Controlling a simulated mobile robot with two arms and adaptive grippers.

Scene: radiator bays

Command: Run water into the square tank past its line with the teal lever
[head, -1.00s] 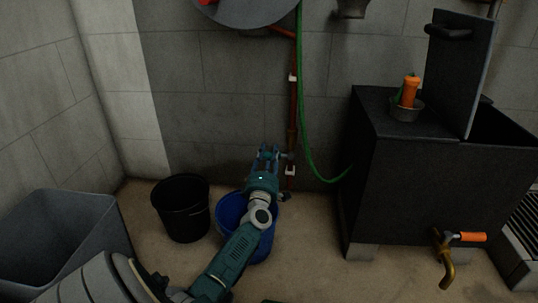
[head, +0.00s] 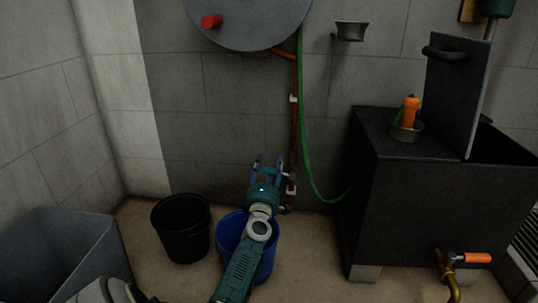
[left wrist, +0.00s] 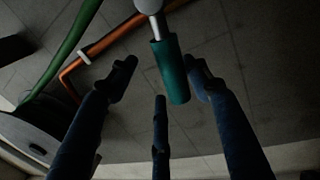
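The square tank (head: 445,210) is the dark open-topped box on the right in the head view; its water level and line are not visible. The teal lever (left wrist: 170,70) shows in the left wrist view as a teal cylindrical grip on a grey metal fitting beside an orange-red pipe (left wrist: 110,37). In the head view I cannot make it out behind my gripper. My left gripper (head: 268,163) is by the lower end of this pipe, above the blue bucket. Its fingers are spread around the grip, with gaps at the sides; no clamping shows. My right gripper is out of view.
A blue bucket (head: 231,232) and a black bucket (head: 181,228) stand below. A grey bin (head: 65,250) is at left. A green hose (head: 304,130) runs down to the tank. An orange-handled tap (head: 477,258) juts from its front; a dark panel (head: 457,95) stands upright.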

